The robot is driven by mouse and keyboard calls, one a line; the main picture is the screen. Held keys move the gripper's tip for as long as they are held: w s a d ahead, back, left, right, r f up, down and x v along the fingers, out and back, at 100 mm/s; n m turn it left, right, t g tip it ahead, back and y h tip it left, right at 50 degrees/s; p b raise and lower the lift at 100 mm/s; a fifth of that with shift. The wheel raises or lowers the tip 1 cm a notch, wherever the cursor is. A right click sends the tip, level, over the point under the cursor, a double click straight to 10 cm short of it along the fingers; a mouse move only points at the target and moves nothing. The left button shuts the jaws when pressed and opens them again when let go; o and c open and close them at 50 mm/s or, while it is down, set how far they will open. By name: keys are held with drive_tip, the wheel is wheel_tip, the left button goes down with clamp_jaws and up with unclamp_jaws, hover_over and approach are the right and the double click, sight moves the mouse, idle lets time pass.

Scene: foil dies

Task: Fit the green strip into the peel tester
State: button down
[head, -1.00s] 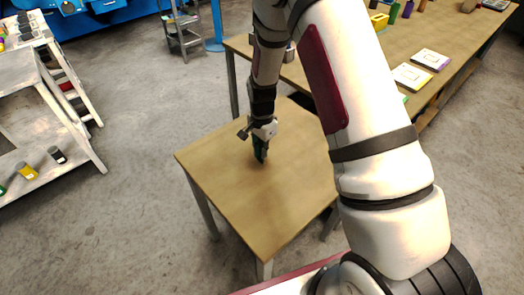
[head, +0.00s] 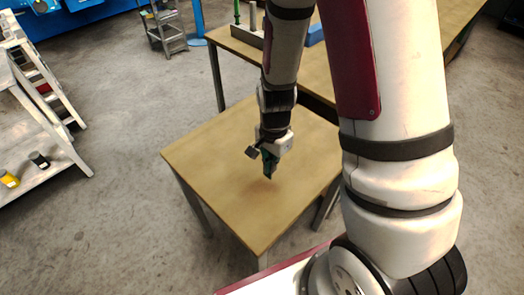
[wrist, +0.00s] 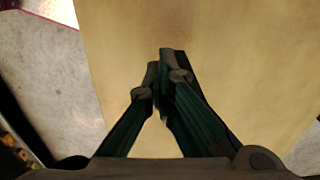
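My gripper (head: 269,172) points down over the small wooden table (head: 215,180). I cannot make out a loose green strip on the small table. At the back, on the long bench, stand a thin green upright (head: 237,12) and a grey post (head: 253,16). I cannot tell whether either belongs to the peel tester or is the strip; my arm hides part of that area.
The long wooden bench (head: 320,70) runs behind the small table, with a blue block (head: 314,34) on it. A grey shelf with a yellow container (head: 9,178) and a dark container (head: 39,160) stands at left. A step stand (head: 165,30) is at the back. The floor between is clear.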

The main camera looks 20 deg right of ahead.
drive_tip(key=shift+s+d+r, duration=0.1)
drive_tip(key=shift+s+d, duration=0.05)
drive_tip(key=shift+s, duration=1)
drive_tip(key=c, duration=2.3)
unclamp_jaws()
drive_tip(key=o, duration=1.8)
